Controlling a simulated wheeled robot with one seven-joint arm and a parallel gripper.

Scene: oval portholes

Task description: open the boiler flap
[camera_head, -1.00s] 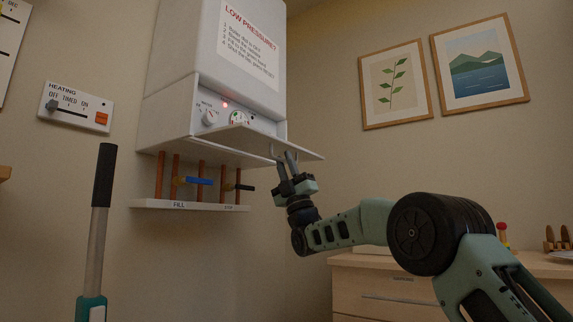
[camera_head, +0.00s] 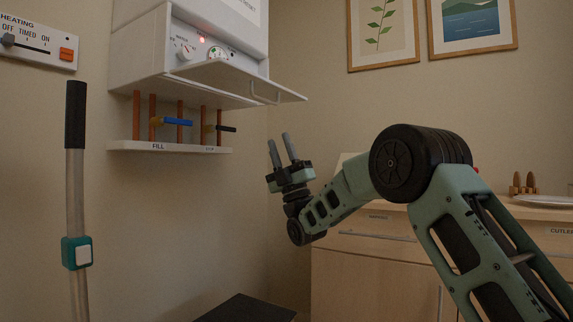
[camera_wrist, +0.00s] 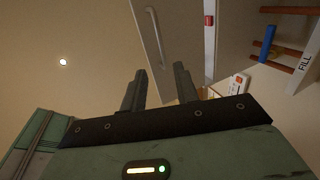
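The boiler (camera_head: 140,45) is a white box on the wall at the upper left in the head view. Its flap (camera_head: 232,78) is hinged down and stands out about level from the front, showing a dial, a gauge (camera_head: 217,54) and a red light behind it. The flap's handle (camera_head: 264,96) hangs at its outer edge. In the wrist view the flap (camera_wrist: 147,45) and handle (camera_wrist: 156,38) lie beyond the fingers. My gripper (camera_head: 281,150) is below and apart from the flap, its two fingers spread with nothing between them.
Below the boiler are copper pipes with a blue valve lever (camera_head: 178,121), a black lever (camera_head: 226,128) and a white shelf (camera_head: 170,147). A heating switch panel (camera_head: 38,42) is at the left. A wooden cabinet (camera_head: 365,265) stands at the right. A dark surface (camera_head: 245,308) is low in front.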

